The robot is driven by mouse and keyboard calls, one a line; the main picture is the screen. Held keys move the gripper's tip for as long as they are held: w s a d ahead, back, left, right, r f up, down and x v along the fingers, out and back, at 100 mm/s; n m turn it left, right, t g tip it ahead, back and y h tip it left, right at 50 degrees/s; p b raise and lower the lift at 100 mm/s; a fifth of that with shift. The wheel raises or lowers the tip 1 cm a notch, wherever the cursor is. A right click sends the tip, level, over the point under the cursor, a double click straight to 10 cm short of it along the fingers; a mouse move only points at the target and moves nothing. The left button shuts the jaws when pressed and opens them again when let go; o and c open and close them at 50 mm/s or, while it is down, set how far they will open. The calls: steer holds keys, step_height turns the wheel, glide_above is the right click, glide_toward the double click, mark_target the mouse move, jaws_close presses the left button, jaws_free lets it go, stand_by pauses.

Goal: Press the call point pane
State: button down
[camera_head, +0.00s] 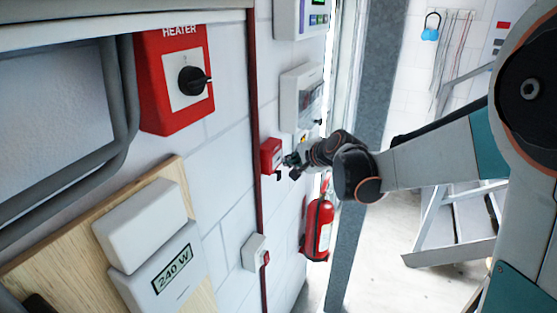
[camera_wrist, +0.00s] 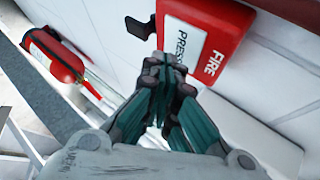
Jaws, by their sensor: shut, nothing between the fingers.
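The red call point (camera_head: 271,157) is fixed to the white wall near the middle of the head view. In the wrist view the call point (camera_wrist: 228,22) shows the word FIRE and a white pane (camera_wrist: 187,40) marked PRESS. My gripper (camera_head: 288,160) is at the call point's right side in the head view. In the wrist view my gripper (camera_wrist: 166,62) is shut and empty, its fingertips over the lower edge of the pane, hiding part of it. I cannot tell whether the fingertips touch the pane. A black tab (camera_wrist: 139,28) sticks out from the call point's side.
A red fire extinguisher (camera_head: 318,229) hangs below the call point. A red heater switch (camera_head: 177,80), a white wall box (camera_head: 301,97) and a small grey box (camera_head: 255,252) are on the same wall. A stepladder (camera_head: 450,235) stands at right on open floor.

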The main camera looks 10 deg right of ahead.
steer(key=shift+w+a, duration=0.2)
steer(key=shift+a, duration=0.15)
steer(key=shift+w+a, duration=0.2)
steer(key=shift+a, duration=0.05)
stand_by(0.6)
steer(key=shift+d, duration=0.1)
steer(key=shift+s+d+b, duration=0.3)
steer(key=shift+s+d, duration=0.2)
steer(key=shift+d, duration=0.05)
steer(key=s+d, duration=0.2)
steer(key=d, duration=0.1)
steer(key=s+d, duration=0.1)
steer(key=shift+s+d, duration=0.25)
steer(key=shift+d, duration=0.1)
stand_by(0.4)
